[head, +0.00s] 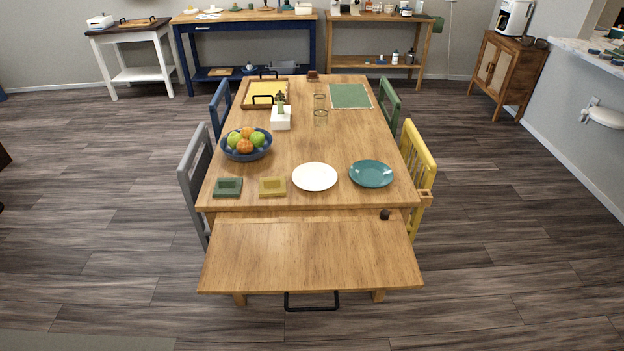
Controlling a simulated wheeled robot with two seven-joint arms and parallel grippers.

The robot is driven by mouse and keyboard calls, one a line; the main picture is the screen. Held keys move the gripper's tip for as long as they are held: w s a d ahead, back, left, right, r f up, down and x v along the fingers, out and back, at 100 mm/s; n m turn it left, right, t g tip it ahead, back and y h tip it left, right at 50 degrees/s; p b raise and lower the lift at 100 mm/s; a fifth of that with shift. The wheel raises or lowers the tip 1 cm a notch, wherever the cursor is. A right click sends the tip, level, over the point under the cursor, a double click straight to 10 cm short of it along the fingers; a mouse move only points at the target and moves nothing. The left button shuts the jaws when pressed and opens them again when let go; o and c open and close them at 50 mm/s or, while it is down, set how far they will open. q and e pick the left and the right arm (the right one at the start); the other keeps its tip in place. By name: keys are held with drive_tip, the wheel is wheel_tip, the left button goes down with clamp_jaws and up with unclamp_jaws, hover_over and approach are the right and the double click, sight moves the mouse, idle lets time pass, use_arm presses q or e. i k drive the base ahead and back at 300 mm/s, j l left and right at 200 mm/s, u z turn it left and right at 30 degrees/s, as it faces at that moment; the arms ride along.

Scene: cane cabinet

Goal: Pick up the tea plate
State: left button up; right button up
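Two round plates lie flat near the front edge of the wooden dining table (290,205). One is a white plate (314,177) near the middle, the other a teal plate (371,174) to its right. They lie apart from each other. I cannot tell which of them, if either, is the tea plate. Neither of my grippers is in the head view.
A fruit bowl (247,145) and small green (228,187) and yellow (272,186) squares lie left of the plates. A wooden leaf (310,262) juts out in front. Chairs flank the table. A cane cabinet (506,72) stands back right. The surrounding floor has free room.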

sight(314, 177)
drive_tip(key=l+u, duration=0.1)
drive_tip(key=u, duration=0.5)
drive_tip(key=i+l+u, duration=0.2)
drive_tip(key=l+u, duration=0.15)
drive_tip(key=l, duration=0.5)
drive_tip(key=i+l+u, duration=0.1)
drive_tip(key=l+u, duration=0.3)
drive_tip(key=l, duration=0.45)
drive_tip(key=l+u, duration=0.35)
drive_tip(key=l, duration=0.5)
